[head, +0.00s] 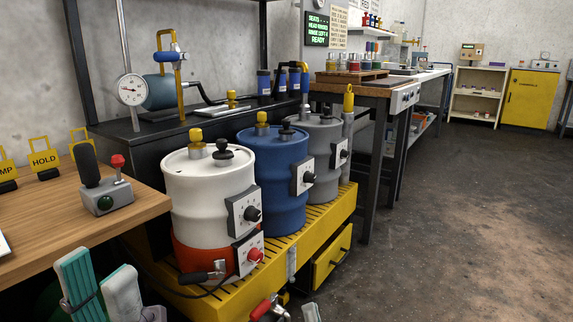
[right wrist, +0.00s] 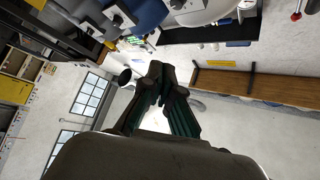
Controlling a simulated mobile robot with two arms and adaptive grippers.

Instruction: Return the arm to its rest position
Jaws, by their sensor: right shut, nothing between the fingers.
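My left gripper (head: 98,268) is at the lower left of the head view, in front of the wooden table. Its teal and grey fingers stand apart with nothing visible between them. My right gripper (right wrist: 160,75) shows in the right wrist view with its dark fingers together and nothing held. The white drum (head: 207,195), blue drum (head: 270,170) and grey drum (head: 320,150) stand upright in a row on the yellow platform (head: 343,212). The white drum has an orange-red lower band. Neither gripper touches a drum in what shows.
The wooden table (head: 45,222) at left holds a grey control box (head: 107,197) with a red-knobbed lever. A dark bench with a gauge (head: 131,89) stands behind the drums. A red-handled fitting (head: 262,308) is near the platform's front. The floor (head: 450,210) at right is clear.

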